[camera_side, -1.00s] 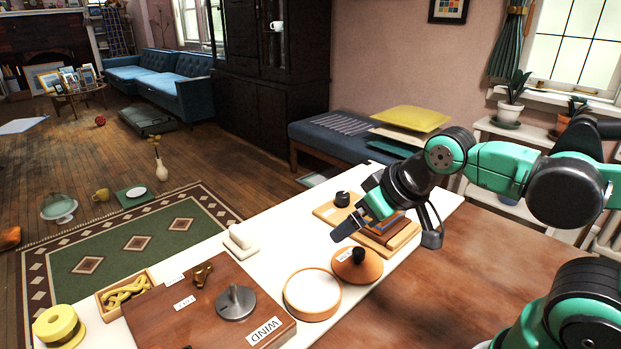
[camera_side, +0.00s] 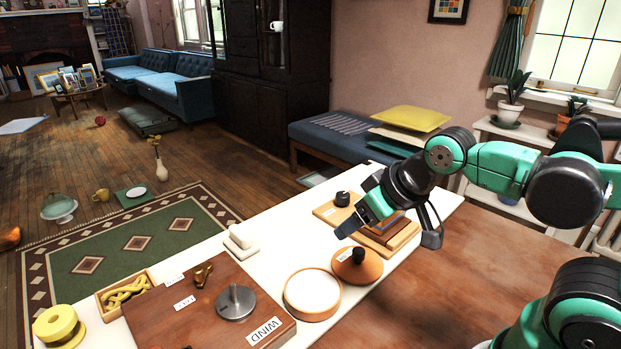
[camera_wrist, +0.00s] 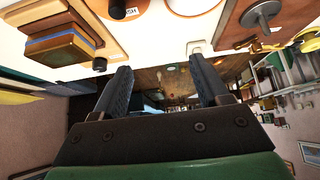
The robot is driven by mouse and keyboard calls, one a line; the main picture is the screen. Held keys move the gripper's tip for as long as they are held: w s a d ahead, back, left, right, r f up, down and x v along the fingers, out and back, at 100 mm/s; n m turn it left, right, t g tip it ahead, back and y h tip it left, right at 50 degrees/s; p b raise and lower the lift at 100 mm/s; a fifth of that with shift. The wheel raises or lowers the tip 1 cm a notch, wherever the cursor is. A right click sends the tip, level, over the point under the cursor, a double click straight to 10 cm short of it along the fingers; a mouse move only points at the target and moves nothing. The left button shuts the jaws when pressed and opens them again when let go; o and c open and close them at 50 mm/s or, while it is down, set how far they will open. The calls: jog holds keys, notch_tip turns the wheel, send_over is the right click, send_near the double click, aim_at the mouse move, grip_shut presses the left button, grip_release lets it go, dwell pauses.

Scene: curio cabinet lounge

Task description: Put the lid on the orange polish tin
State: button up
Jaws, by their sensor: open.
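The orange polish tin (camera_side: 288,297) stands uncovered on the white table, its pale inside facing up. Its orange rim shows at the top of the wrist view (camera_wrist: 192,11). The orange lid (camera_side: 372,270) with a black knob and a white label lies beside it, to the right and a little farther back. Its black knob shows at the top edge of the wrist view (camera_wrist: 117,9). My gripper (camera_side: 388,234) is open and empty, raised above the table behind the lid. Its two fingers are apart in the wrist view (camera_wrist: 161,75), with nothing between them.
Behind the lid, a stack of coloured slabs (camera_side: 385,235) lies on a light board near a small black pot (camera_side: 342,199). Left of the tin is a brown board (camera_side: 165,315) with a grey knob (camera_side: 235,303). The brown tabletop (camera_side: 430,295) in front is clear.

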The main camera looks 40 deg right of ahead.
jog(key=m+g, duration=0.6)
jog(key=m, duration=0.3)
send_over(359, 250)
jog(key=f, duration=0.5)
jog(key=shift+a, duration=0.25)
jog(key=shift+d+f+m+g, duration=0.25)
jog(key=shift+f+m+g, duration=0.25)
jog(key=shift+f+g, duration=0.1)
jog(key=shift+f, duration=2.75)
jog(key=shift+c, duration=0.3)
grip_shut()
